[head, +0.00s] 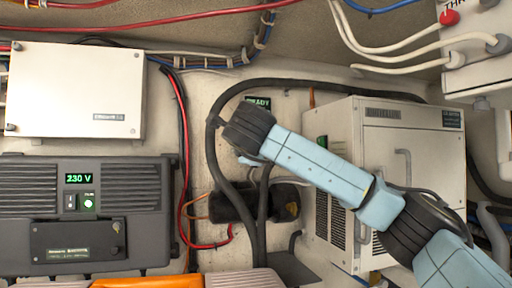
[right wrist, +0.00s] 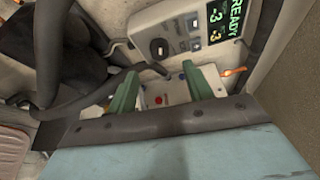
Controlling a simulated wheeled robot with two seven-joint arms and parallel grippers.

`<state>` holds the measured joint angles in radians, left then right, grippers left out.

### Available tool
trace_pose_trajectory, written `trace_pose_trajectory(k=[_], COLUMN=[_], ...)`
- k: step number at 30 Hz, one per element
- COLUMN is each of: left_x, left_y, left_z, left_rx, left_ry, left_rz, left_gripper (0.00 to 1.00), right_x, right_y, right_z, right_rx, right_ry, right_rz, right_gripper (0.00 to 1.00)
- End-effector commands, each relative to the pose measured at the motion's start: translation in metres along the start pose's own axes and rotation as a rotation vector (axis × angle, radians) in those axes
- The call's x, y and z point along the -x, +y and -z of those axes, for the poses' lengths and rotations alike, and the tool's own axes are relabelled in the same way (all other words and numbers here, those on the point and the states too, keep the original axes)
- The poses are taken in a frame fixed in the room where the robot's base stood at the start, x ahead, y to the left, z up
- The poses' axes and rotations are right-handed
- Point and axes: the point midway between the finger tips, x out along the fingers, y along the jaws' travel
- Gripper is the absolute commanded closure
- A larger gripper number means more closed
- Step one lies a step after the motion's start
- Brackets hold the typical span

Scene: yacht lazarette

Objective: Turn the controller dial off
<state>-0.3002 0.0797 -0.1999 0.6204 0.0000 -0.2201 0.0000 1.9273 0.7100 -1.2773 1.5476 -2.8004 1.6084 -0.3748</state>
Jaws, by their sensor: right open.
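The controller is a pale box (right wrist: 150,25) at the top of the right wrist view, tilted in the picture. It has a lit green READY display (right wrist: 221,22), small buttons and a round dark dial (right wrist: 160,47). The dial's pointer is too small to read. My right gripper (right wrist: 160,72) is open, with its green fingers apart. The dial appears beyond the gap between the fingertips, apart from them. In the head view only the READY display (head: 257,102) shows; my right arm hides the rest. My left gripper is in neither view.
Thick black hoses (head: 217,140) loop around my right wrist. A white cabinet (head: 410,150) with a handle stands to the right. A grey 230 V unit (head: 85,205) and a white box (head: 75,90) are on the left. A dark cylinder (head: 235,203) lies below the wrist.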

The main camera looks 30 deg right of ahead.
Motion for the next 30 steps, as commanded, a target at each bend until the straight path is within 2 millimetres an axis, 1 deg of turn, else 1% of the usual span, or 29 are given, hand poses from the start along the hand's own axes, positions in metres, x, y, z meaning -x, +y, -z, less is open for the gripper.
trace_pose_trajectory(k=[1,3,6,10,15,30], left_x=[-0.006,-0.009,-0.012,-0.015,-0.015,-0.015], left_y=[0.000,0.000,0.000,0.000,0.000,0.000], left_z=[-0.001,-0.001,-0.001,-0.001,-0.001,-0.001], left_rx=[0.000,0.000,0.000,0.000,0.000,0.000], left_ry=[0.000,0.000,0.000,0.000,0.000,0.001], left_rz=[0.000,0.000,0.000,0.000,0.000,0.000], left_gripper=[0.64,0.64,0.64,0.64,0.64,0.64], right_x=[0.012,0.027,0.043,0.058,0.064,0.064], right_y=[0.002,0.001,0.001,0.000,0.000,0.000], right_z=[0.000,-0.001,0.000,0.000,0.000,0.000], right_rx=[0.000,0.000,0.000,0.000,0.000,0.000], right_ry=[-0.005,-0.004,-0.003,-0.001,0.001,0.000], right_rz=[0.003,0.002,0.002,0.001,0.000,0.000], right_gripper=[0.49,0.49,0.49,0.49,0.49,0.49])
